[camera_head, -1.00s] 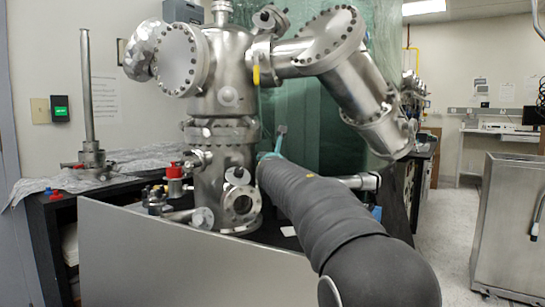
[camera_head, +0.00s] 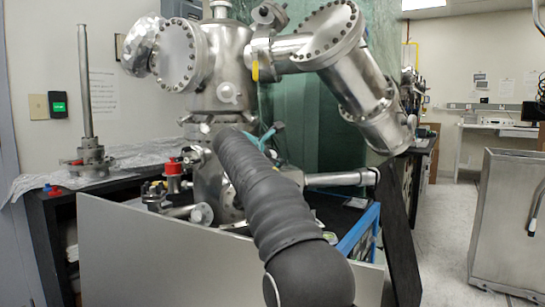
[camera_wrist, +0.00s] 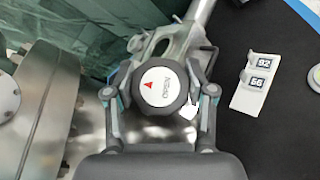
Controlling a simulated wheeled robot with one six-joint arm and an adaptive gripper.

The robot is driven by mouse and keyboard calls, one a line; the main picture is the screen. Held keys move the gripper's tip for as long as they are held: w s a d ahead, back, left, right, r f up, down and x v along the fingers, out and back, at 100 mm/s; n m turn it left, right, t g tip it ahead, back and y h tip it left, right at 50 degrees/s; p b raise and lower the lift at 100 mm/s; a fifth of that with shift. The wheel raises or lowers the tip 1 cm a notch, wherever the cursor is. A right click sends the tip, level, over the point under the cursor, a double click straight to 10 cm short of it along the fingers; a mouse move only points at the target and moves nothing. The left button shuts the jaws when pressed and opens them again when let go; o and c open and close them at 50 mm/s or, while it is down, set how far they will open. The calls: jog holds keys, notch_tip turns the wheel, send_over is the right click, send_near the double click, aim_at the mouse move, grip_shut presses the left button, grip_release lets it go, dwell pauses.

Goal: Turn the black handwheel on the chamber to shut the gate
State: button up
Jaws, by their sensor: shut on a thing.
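The black handwheel (camera_wrist: 160,98) shows in the wrist view, with a white cap bearing a red triangle and small lettering too blurred to read surely. My gripper (camera_wrist: 158,80) is shut on the handwheel, one finger on each side of its rim. In the head view the steel chamber (camera_head: 221,65) stands upright at the centre-left. My dark arm reaches across its lower part there and hides the handwheel and the gripper's grip. The gate itself is not visible in either view.
A flanged steel port (camera_wrist: 42,90) is close to the left of my gripper in the wrist view. A white plate with number tags (camera_wrist: 252,85) lies to the right on a dark surface. A grey panel (camera_head: 160,255) stands in front of the chamber.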

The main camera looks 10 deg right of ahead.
jog(key=shift+r+m+g, duration=0.15)
jog(key=shift+m+g, duration=0.75)
jog(key=shift+m, duration=0.3)
jog(key=shift+m+g, duration=0.3)
jog(key=shift+m, duration=0.1)
jog(key=o, duration=1.2)
jog(key=shift+c, duration=0.2)
jog(key=v, duration=1.2)
jog(key=shift+a+f, duration=0.2)
jog(key=shift+f, duration=0.15)
jog(key=shift+d, duration=0.1)
